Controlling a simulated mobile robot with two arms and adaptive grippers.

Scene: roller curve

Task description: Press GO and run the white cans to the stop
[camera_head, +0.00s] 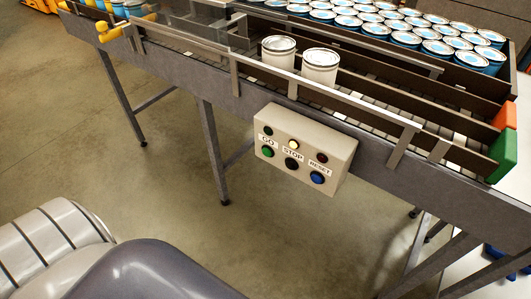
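Two white cans, the left one (278,54) and the right one (320,68), stand upright side by side on the near lane of the roller conveyor (345,95). A beige control box (300,148) hangs on the conveyor's near side. It has a green GO button (267,152), a black STOP button (291,164) and a blue RESET button (317,177). The lamp above STOP (294,144) glows pale yellow; the other two lamps look dark. A green block (502,156) stands at the right end of the near lane. Neither of my grippers is in view.
Many blue-lidded cans (405,38) stand packed behind the near lane. An orange block (504,116) is beside the green one. A metal guard rail (340,97) runs along the near edge. A yellow fitting (112,31) is at the left. Floor before the conveyor is clear.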

